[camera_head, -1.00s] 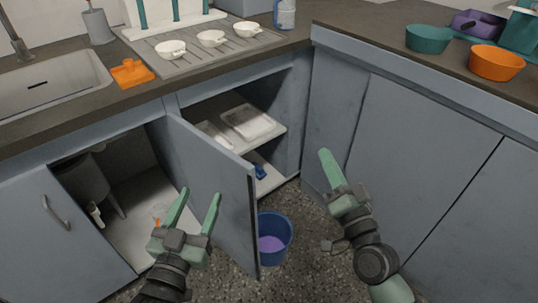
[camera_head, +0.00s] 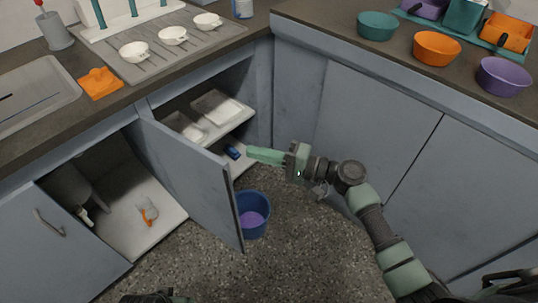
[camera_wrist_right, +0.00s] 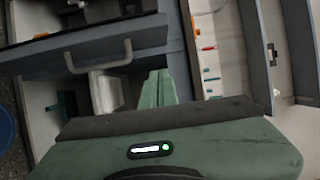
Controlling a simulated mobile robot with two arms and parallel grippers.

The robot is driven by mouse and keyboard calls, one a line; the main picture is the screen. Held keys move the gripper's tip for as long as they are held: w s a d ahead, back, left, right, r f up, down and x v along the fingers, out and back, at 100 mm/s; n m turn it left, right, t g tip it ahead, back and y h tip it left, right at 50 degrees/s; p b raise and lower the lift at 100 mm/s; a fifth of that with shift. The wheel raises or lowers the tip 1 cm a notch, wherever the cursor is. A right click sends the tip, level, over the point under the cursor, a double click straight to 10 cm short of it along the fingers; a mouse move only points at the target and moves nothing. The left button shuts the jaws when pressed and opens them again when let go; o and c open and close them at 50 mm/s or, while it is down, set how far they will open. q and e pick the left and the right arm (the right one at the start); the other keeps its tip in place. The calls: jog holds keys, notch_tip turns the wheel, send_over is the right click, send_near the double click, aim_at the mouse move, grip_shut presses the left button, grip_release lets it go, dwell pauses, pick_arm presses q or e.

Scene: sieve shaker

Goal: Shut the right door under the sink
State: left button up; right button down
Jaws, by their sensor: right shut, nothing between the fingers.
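The right door (camera_head: 185,180) under the sink stands swung wide open, with its inner face towards me and its free edge towards the middle of the floor. My right gripper (camera_head: 250,153) is shut and empty, pointing left, to the right of the door's upper free corner. I cannot tell whether it touches the door. In the right wrist view its closed green fingers (camera_wrist_right: 157,90) point at a grey panel with a bar handle (camera_wrist_right: 100,60), apparently the door's outer face. Only a dark part of my left arm shows at the bottom edge; its fingers are out of view.
The left door (camera_head: 45,240) has a handle. A blue bucket (camera_head: 255,228) stands on the floor by the door's free edge. The open corner cabinet behind the door has a white shelf (camera_head: 225,125). Bowls and cups stand on the counters. The floor in front is clear.

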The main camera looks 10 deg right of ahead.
pick_arm(q)
notch_tip(320, 180, down, 3)
jog(key=shift+s+f+p, duration=0.1)
jog(key=shift+s+p, duration=0.05)
jog(key=shift+p, duration=0.3)
pick_arm(e)
jog(key=a, duration=0.6)
jog(key=shift+s+a, duration=0.25)
jog(key=shift+s, duration=0.1)
